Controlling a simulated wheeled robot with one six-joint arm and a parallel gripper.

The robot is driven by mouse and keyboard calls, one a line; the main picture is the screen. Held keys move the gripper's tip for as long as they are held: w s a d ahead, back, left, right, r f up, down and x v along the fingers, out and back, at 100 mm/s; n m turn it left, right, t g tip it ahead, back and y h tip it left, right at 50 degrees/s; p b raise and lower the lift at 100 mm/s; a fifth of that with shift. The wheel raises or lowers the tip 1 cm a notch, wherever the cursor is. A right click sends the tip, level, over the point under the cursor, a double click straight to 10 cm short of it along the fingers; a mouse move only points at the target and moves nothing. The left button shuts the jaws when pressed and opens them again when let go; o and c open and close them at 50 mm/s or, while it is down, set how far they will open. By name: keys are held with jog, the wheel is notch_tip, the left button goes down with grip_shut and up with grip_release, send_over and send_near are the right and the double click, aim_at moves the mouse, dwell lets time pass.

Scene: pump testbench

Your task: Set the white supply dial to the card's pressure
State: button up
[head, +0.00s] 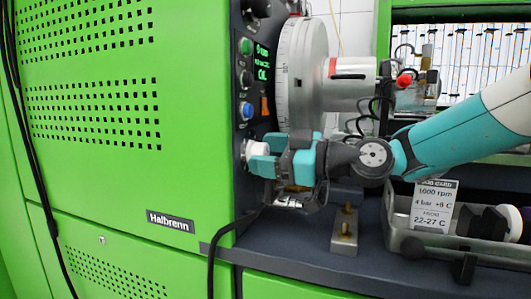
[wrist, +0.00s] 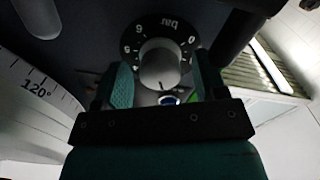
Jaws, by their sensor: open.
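The white supply dial (head: 258,148) sits on the dark front edge of the green cabinet's panel. In the wrist view the dial's pale knob (wrist: 158,64) is ringed by a black scale marked "bar", with numerals upside down. A short dark mark shows near the knob's lower rim; I cannot read its value exactly. My gripper (head: 264,160) is open at the dial. The wrist view shows its teal fingers (wrist: 160,80) on either side of the knob; contact is unclear. The job card (head: 436,204) reads 1000 rpm, 4 bar and 22-27 C.
A large graduated wheel (head: 292,75) stands just above the gripper, also at left in the wrist view (wrist: 35,95). A blue button (head: 246,110) and green display (head: 262,62) are above the dial. A metal tray (head: 400,232) lies at right. A black cable hangs below.

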jog(key=shift+w+a, duration=0.1)
jog(key=shift+a, duration=0.2)
jog(key=shift+c, duration=0.2)
jog(key=c, duration=0.9)
